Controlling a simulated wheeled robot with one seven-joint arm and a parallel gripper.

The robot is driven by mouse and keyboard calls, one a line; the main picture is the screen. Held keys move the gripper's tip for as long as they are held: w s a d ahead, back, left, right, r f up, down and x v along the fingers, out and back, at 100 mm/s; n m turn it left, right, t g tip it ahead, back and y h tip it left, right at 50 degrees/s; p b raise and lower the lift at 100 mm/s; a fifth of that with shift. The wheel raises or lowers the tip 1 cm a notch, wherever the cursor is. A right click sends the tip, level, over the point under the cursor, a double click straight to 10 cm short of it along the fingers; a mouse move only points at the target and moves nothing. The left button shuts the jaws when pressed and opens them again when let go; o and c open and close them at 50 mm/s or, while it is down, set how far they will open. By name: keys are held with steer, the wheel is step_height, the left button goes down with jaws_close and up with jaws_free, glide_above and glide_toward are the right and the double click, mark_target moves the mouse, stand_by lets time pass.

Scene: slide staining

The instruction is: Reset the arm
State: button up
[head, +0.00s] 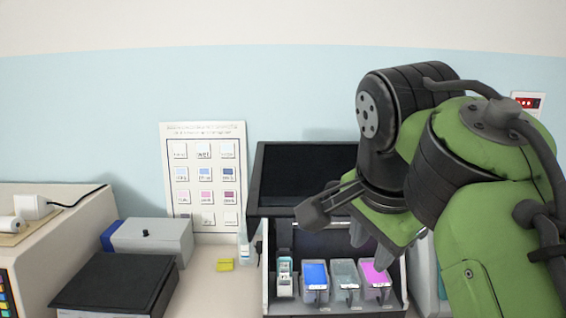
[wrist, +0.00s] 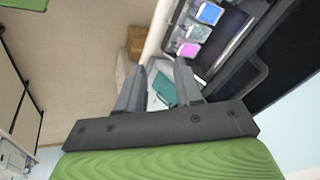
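My green and black arm is bent over the right part of the head view. My gripper (head: 371,248) points downward in front of the staining station (head: 262,285), near its right side. In the wrist view, the two grey fingers of my gripper (wrist: 160,68) stand apart with nothing between them. The arm hides part of the station's right side and the bench behind it.
The station holds a blue tray (head: 315,275), a grey tray (head: 345,275), a pink tray (head: 376,274) and a small rack (head: 285,277), under a raised dark lid (head: 305,175). A grey box (head: 150,240) and black box (head: 118,283) stand left.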

steer(key=s+d+f+n+b, duration=0.1)
steer(key=s+f+n, duration=0.3)
steer(key=f, duration=0.5)
steer(key=s+d+f+n+t+b, duration=0.1)
steer(key=s+f+n+b, duration=0.2)
steer(key=f, duration=0.6)
steer(key=s+d+f+n+y+b, duration=0.1)
steer(key=s+f+n, duration=0.3)
steer(key=f, duration=0.5)
steer(key=shift+s+d+n+b, duration=0.15)
steer(key=shift+s+n+b, duration=0.25)
steer(key=shift+s, duration=0.65)
